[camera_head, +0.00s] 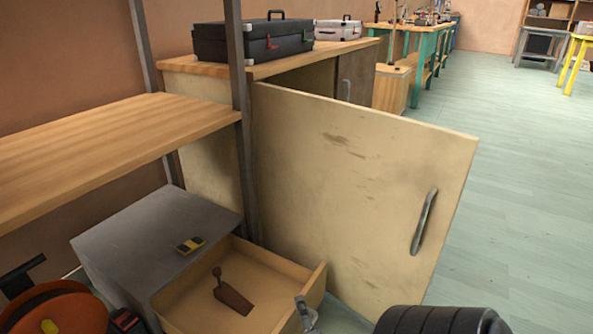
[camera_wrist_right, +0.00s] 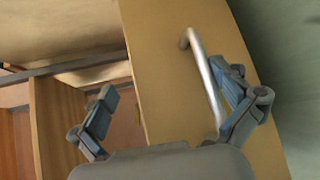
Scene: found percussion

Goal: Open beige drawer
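The beige drawer (camera_head: 253,277) is pulled out of a grey cabinet (camera_head: 150,235) at the lower middle of the head view. A brown tool with an upright handle (camera_head: 232,297) lies inside it. In the right wrist view, a beige front panel (camera_wrist_right: 165,100) carries a silver bar handle (camera_wrist_right: 203,75). Contact cannot be told. In the head view only a small grey part of this gripper (camera_head: 307,314) shows. My left gripper is out of view.
A large beige door (camera_head: 350,180) with a metal handle (camera_head: 424,222) stands open just behind the drawer. A wooden shelf (camera_head: 110,145) is above the grey cabinet. A yellow and black item (camera_head: 190,245) lies on the cabinet. An orange round object (camera_head: 50,310) is at lower left.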

